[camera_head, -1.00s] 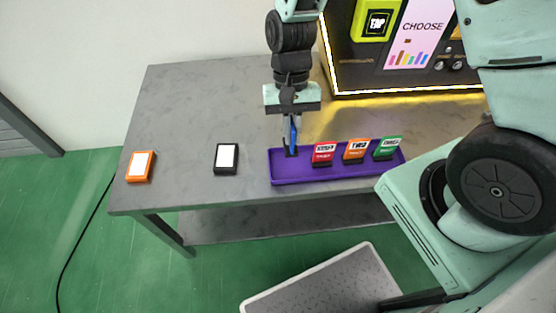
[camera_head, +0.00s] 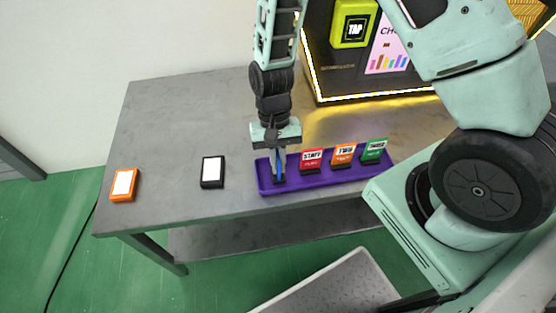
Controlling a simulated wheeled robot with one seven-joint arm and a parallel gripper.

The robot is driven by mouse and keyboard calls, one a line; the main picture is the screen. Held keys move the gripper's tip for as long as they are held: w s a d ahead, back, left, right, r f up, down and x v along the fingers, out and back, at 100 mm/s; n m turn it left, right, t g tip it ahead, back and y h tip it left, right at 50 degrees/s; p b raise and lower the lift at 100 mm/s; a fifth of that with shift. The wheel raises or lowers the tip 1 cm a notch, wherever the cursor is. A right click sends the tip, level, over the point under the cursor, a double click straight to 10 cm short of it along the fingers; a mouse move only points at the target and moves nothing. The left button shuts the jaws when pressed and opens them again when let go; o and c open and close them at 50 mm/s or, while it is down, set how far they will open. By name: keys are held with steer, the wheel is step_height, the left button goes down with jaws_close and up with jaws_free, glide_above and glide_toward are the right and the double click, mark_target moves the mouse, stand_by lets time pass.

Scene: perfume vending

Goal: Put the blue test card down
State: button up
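The blue test card (camera_head: 279,165) is upright and seen nearly edge-on at the left end of the purple tray (camera_head: 323,182). My gripper (camera_head: 277,151) is right above it, pointing down, with its fingers around the card's upper part. The fingers look closed on the card, though they are small and partly hidden. The card's lower end is at a dark slot or holder in the tray; whether it bears on it I cannot tell.
A red card (camera_head: 312,157), an orange card (camera_head: 343,152) and a green card (camera_head: 374,148) stand in the tray to the right. A black-framed device (camera_head: 212,171) and an orange-framed one (camera_head: 124,184) lie to the left. The lit vending machine (camera_head: 365,75) stands behind.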

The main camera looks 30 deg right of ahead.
steer(key=o, duration=0.4)
steer(key=p+v, duration=0.1)
steer(key=v, duration=1.1)
steer(key=s+a+r+n+t, duration=0.1)
steer(key=s+a+r+n, duration=0.1)
steer(key=s+r+n, duration=0.1)
steer(key=s+a+r+n+t, duration=0.1)
steer(key=s+a+r+n, duration=0.2)
steer(key=s+r, duration=0.3)
steer(key=s+a+r+n+t, duration=0.2)
steer(key=s+r+n, duration=0.2)
steer(key=s, duration=0.4)
steer(key=shift+a+r+n+h, duration=0.25)
steer(key=shift+n+h, duration=0.15)
steer(key=shift+n, duration=0.2)
steer(key=shift+r, duration=0.1)
